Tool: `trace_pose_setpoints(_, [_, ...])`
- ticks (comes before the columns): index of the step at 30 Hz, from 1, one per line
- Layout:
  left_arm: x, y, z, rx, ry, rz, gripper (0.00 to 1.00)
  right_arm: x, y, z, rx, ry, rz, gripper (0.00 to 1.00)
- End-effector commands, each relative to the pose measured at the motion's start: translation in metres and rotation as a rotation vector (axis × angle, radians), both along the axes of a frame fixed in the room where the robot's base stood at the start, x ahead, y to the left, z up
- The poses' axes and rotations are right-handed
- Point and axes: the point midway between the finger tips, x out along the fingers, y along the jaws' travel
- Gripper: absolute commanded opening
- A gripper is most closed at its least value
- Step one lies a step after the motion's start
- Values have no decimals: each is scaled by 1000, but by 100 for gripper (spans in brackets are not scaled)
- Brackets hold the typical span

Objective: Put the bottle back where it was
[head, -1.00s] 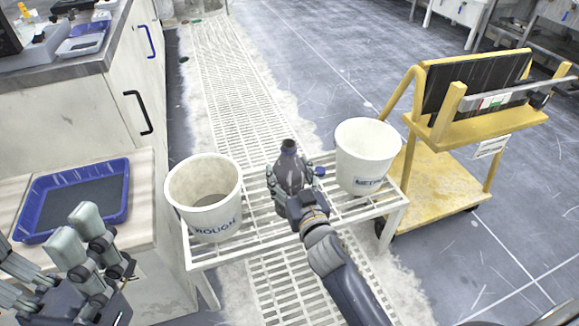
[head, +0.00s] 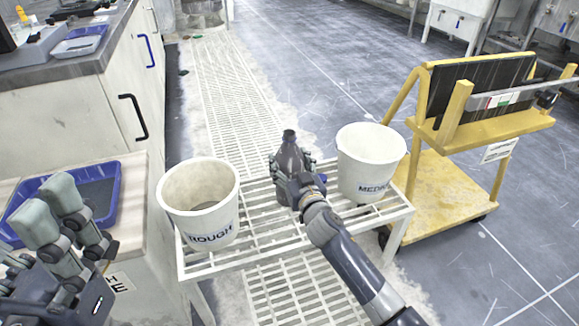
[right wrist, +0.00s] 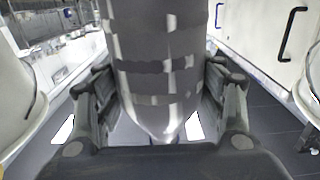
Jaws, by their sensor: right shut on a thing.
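A dark bottle (head: 288,156) with a narrow neck stands upright in my right gripper (head: 291,184), between the two white buckets over the slatted white rack (head: 260,232). In the right wrist view the bottle (right wrist: 158,60) fills the middle, with the fingers of the right gripper (right wrist: 158,115) on both sides of it. Whether its base touches the rack is hidden by the gripper. My left gripper (head: 62,215) is at the lower left, over the edge of the blue tray, with its fingers apart and nothing between them.
The bucket marked ROUGH (head: 200,215) stands left on the rack; the bucket marked MEDIUM (head: 368,165) stands right. A blue tray (head: 108,205) lies on the counter at left. A yellow cart (head: 450,185) stands at right. Floor grating (head: 225,85) runs behind the rack.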

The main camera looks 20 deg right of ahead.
Motion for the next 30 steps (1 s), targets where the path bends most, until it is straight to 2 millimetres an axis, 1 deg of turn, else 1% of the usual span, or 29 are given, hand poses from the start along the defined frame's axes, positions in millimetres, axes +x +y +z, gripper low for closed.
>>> trace_pose_setpoints(7, [0, 0, 0, 0, 0, 0, 87, 0, 0, 1, 0, -1, 0, 39])
trace_pose_setpoints(11, [0, 0, 0, 1, -8, 0, 87, 0, 0, -4, 0, 0, 0, 39])
trace_pose_setpoints(12, [0, 0, 2, 1, -11, 0, 87, 0, 0, -3, -1, 0, 0, 73])
trace_pose_setpoints(13, [0, 0, 2, 1, -11, 0, 87, 0, 0, -3, -1, 0, 0, 80])
trace_pose_setpoints(14, [0, 0, 2, 1, -10, 0, 87, 0, 0, -3, -1, 0, 0, 84])
trace_pose_setpoints(24, [0, 0, 2, 0, -9, -1, 87, 0, 0, -2, -1, 0, 0, 84])
trace_pose_setpoints(28, [-1, 0, 6, 0, -10, -1, 87, 0, 0, 3, -1, -1, 1, 84])
trace_pose_setpoints(30, [-1, 0, 5, -3, -4, -1, 87, -8, 0, 1, 1, 2, 1, 84])
